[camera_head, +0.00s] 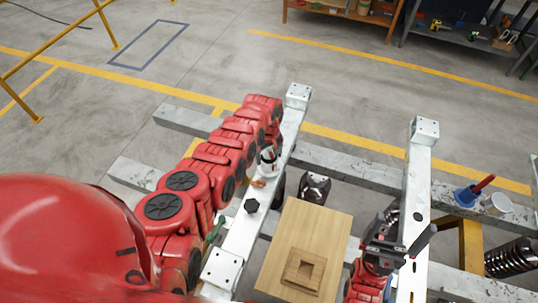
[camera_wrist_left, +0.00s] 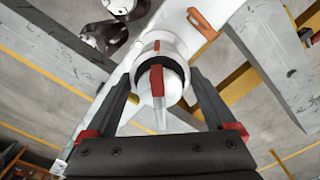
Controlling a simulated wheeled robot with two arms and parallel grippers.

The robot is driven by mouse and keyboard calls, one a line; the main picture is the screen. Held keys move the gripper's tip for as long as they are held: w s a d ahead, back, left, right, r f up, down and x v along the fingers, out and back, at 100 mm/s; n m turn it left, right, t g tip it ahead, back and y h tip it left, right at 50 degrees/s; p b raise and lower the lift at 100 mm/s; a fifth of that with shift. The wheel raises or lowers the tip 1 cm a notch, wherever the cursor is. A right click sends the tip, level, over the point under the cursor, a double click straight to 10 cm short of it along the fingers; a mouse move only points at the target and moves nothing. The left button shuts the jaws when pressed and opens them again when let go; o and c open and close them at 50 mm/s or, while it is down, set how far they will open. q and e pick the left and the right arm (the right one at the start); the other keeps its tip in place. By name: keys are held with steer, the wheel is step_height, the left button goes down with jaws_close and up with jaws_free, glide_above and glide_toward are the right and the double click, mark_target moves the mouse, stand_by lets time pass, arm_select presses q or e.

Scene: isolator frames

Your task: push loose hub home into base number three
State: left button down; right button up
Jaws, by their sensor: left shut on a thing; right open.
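A white round part with a dark ring (camera_head: 267,163) sits on the left pale metal rail (camera_head: 240,238). It may be the loose hub, but I cannot be sure. In the left wrist view the white part (camera_wrist_left: 175,82) has a red stripe and lies between my left gripper's fingers (camera_wrist_left: 160,76). My left gripper (camera_head: 270,148) is shut on it. Whether the part is fully seated does not show. My right gripper (camera_head: 398,240) is open beside the right rail (camera_head: 417,190). No number three shows, so I cannot tell which base it is.
A black hex knob (camera_head: 251,206) and a small orange piece (camera_head: 258,183) are on the left rail.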

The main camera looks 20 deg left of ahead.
arm_select(q)
steer(key=shift+f+b, duration=0.8)
steer(key=shift+c, duration=0.2)
jaws_free()
steer(key=shift+o, duration=0.2)
steer(key=shift+s, duration=0.1)
steer(key=shift+r, duration=0.1)
